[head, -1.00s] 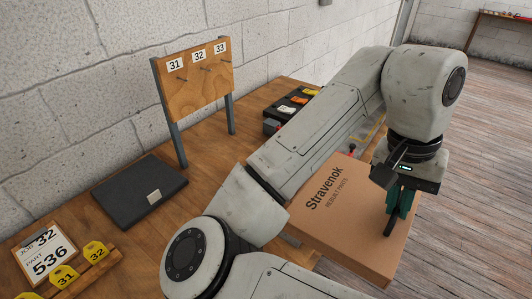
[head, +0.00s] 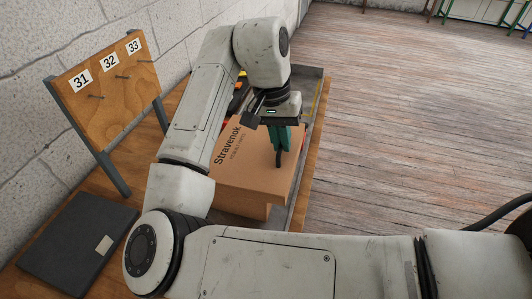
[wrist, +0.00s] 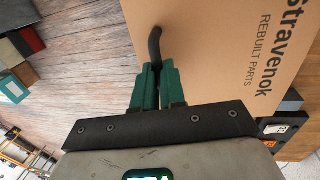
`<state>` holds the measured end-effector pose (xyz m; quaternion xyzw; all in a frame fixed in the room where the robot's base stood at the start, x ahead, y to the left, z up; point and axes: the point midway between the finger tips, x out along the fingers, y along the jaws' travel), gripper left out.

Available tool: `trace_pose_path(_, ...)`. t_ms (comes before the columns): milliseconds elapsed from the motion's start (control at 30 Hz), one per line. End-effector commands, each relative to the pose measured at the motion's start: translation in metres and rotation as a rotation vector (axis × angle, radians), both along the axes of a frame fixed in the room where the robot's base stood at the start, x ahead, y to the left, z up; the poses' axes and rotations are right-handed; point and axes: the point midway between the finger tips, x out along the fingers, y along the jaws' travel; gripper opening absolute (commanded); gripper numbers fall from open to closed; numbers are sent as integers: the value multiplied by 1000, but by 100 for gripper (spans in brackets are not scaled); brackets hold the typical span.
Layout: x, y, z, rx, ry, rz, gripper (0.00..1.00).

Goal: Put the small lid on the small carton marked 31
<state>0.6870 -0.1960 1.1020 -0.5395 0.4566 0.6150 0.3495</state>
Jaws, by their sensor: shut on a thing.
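A brown cardboard piece printed "Stravenok REBUILT PARTS" (head: 250,180), looking like a lid, lies flat in front of my arm in the head view. It fills the upper right of the wrist view (wrist: 215,50). A narrower brown part (head: 240,208) shows under its near edge; I cannot tell whether they touch. My gripper (head: 279,157) points down at the lid's right side. In the wrist view its green fingers (wrist: 157,80) are closed on a black curved handle (wrist: 155,42) at the lid. No 31 marking shows on any carton.
A wooden board (head: 105,80) with hooks labelled 31, 32 and 33 stands at the left by the wall. A dark flat pad (head: 75,240) lies on the bench. A grey tray edge (head: 316,105) runs right of the lid. Open wooden floor (head: 400,130) lies right.

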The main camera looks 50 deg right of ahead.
Motion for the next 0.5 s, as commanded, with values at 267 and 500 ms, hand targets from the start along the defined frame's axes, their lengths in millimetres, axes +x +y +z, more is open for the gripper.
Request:
trace_pose_path(267, 33, -11, -43, 0, 3, 1, 0)
trace_pose_path(500, 45, -14, -59, 1, 0, 2, 0)
